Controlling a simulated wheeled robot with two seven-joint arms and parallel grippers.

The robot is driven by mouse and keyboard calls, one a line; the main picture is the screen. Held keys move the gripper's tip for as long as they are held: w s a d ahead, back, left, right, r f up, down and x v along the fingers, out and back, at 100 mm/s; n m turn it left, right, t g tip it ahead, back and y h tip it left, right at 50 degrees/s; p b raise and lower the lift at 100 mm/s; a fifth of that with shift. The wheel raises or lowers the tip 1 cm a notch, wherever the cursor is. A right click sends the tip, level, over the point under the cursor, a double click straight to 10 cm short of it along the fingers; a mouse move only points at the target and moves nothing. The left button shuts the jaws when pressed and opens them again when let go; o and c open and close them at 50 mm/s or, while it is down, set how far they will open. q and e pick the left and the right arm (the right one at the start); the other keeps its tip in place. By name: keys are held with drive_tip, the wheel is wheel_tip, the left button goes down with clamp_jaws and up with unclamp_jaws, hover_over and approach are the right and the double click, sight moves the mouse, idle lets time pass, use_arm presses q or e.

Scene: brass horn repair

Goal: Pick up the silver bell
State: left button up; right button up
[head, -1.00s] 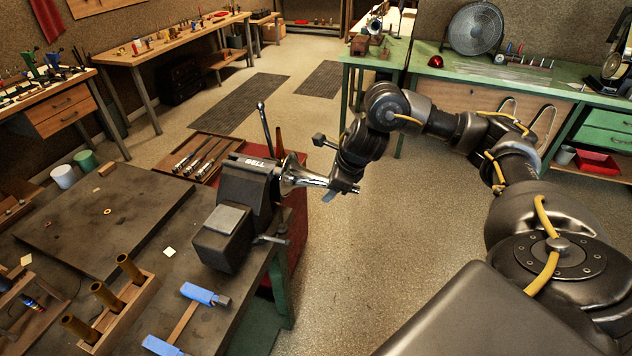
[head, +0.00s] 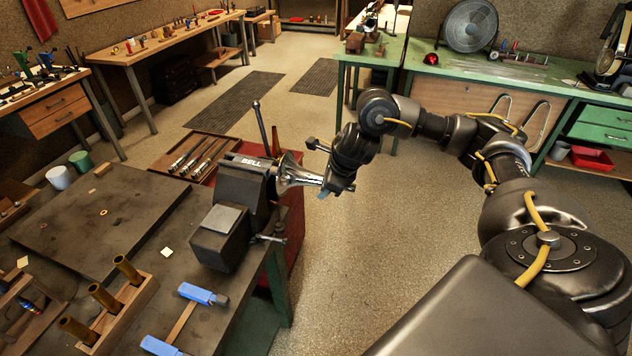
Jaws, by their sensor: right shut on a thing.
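The silver bell (head: 294,173) is a shiny flared horn part beside the dark vise (head: 240,190) marked "BELL". It lies roughly level, with its wide end toward the vise and its narrow end toward my right gripper. My right gripper (head: 325,184) reaches in from the right and is shut on the bell's narrow end. From here I cannot tell whether the bell touches the vise jaws. My left gripper is not in view.
The workbench (head: 140,255) holds a wooden rack (head: 120,310) with brass tubes and a blue-ended clamp (head: 186,315). A tool tray (head: 200,157) sits behind the vise. Open floor (head: 385,235) lies to the right. A green bench (head: 480,75) stands at the back right.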

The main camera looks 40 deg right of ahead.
drive_tip(key=shift+w+b, duration=0.1)
drive_tip(key=shift+b, duration=0.45)
drive_tip(key=shift+d+b, duration=0.1)
drive_tip(key=shift+b, duration=0.25)
drive_tip(key=s+d+b, duration=0.9)
drive_tip(key=s+d, duration=0.1)
drive_tip(key=s, duration=0.5)
drive_tip(key=shift+r, duration=0.15)
drive_tip(key=shift+w, duration=0.1)
drive_tip(key=shift+w+a+p, duration=0.65)
drive_tip(key=shift+w+p, duration=0.3)
